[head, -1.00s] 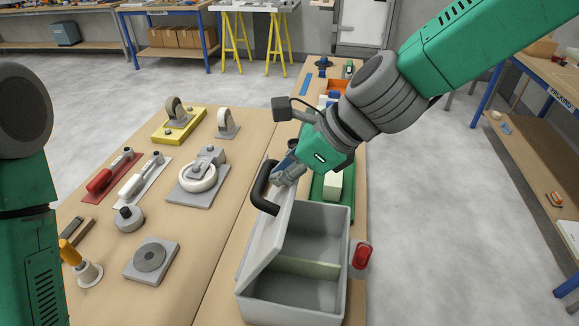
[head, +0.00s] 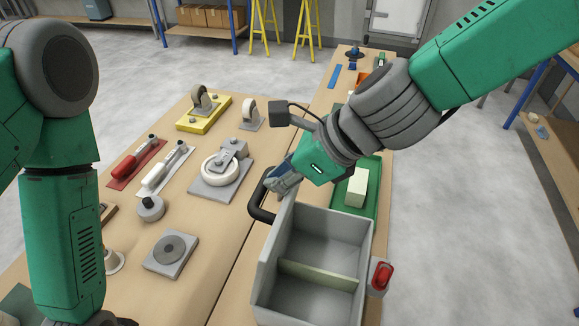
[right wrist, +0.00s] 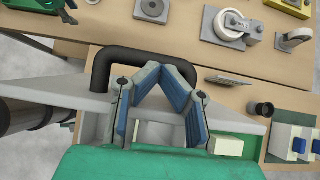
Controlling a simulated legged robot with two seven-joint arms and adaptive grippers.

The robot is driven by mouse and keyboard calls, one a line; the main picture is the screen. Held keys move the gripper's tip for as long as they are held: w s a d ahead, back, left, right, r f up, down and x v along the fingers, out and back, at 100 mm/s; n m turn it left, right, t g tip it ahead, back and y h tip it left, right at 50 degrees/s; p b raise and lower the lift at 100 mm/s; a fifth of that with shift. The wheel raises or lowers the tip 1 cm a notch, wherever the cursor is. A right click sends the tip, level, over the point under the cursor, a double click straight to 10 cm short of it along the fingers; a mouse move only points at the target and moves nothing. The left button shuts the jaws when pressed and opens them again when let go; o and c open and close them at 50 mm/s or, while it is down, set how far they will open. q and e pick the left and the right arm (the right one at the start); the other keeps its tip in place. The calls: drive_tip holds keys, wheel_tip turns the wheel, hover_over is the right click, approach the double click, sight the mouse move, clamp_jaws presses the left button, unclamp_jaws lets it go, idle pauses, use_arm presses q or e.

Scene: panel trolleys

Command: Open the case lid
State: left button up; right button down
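The grey case (head: 330,235) is open at the top and has a pale divider (head: 322,275) inside. Its lid (head: 271,252) stands raised along the case's left side. The lid's black handle (head: 258,205) sticks out to the left. My right gripper (head: 283,184) is at the far top end of the lid, close to the handle. In the right wrist view its blue-padded fingers (right wrist: 160,78) lean together at the tips beside the black handle (right wrist: 98,68) and over the grey lid (right wrist: 62,103). Whether they clamp the lid is unclear. My left arm shows at the left, its gripper out of frame.
A red part (head: 383,276) sits at the case's right side. A green tray (head: 373,178) with a pale block (head: 357,187) lies behind the case. Casters, trowels and a grey square plate (head: 171,253) lie on the bench to the left.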

drive_tip(key=shift+w+a+p, duration=0.15)
drive_tip(key=shift+a+p, duration=0.35)
drive_tip(key=shift+a, duration=0.45)
drive_tip(key=shift+f, duration=0.1)
drive_tip(key=v, duration=1.2)
